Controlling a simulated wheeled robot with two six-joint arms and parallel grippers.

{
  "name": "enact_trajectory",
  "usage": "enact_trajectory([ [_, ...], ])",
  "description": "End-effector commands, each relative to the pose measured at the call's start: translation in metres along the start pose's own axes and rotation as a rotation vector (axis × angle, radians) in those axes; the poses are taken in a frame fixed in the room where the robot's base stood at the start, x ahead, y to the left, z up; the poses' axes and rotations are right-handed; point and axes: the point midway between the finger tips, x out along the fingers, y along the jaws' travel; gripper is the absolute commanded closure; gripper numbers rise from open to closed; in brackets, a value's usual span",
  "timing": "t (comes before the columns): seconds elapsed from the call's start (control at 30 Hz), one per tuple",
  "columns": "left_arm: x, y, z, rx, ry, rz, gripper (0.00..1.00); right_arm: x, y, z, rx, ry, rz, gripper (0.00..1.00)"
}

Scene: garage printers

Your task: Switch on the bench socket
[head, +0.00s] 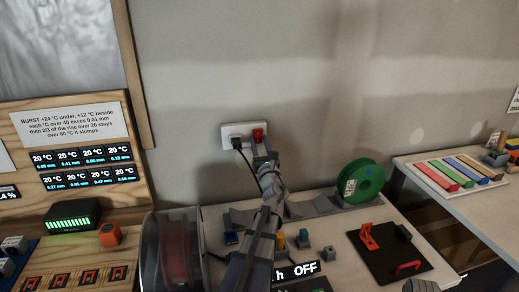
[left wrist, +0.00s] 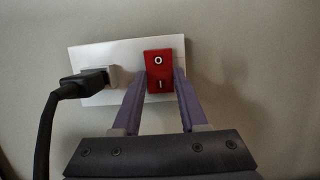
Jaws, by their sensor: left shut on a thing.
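The bench socket (head: 231,131) is a white plate on the wall behind the bench, and it also shows in the left wrist view (left wrist: 110,58). A black plug (left wrist: 84,84) with a cable sits in its left part. A red rocker switch (left wrist: 165,68), marked O above and I below, is on its right part. My left gripper (head: 261,146) reaches up to the plate, its two fingers either side of the red switch, shut on it. A display (head: 296,270) below on the bench reads "OFF". My right gripper is not in view.
A green spool (head: 360,181) stands on the bench right of my arm. A clear-sided drum with a reddish spool (head: 174,252) stands left of it. A black mat (head: 393,252) holds orange and red parts. The wall around the socket is clear.

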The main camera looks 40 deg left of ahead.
Motion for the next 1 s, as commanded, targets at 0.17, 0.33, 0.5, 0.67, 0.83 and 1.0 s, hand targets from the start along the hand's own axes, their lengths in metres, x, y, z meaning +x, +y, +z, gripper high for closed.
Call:
enact_trajectory([
  [0.17, -0.0005, 0.0003, 0.0003, -0.001, -0.005, -0.001, 1.00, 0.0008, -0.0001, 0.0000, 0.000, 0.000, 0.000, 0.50],
  [0.33, -0.0006, 0.0003, 0.0003, -0.001, -0.004, -0.001, 0.56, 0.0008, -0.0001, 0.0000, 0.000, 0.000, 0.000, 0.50],
  [0.5, -0.0006, 0.0002, 0.0002, -0.001, -0.004, -0.001, 0.37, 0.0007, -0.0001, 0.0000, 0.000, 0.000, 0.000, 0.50],
  [0.67, -0.0004, 0.0000, 0.0002, -0.001, -0.004, -0.001, 0.28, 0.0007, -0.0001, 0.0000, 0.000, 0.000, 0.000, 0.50],
  [0.83, -0.0007, 0.0000, 0.0002, -0.001, -0.004, -0.001, 0.28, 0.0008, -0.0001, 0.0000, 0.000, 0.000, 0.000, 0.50],
  [1.0, -0.0090, 0.0004, -0.0004, -0.001, -0.004, -0.001, 0.28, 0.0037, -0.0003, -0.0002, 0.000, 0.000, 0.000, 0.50],
])
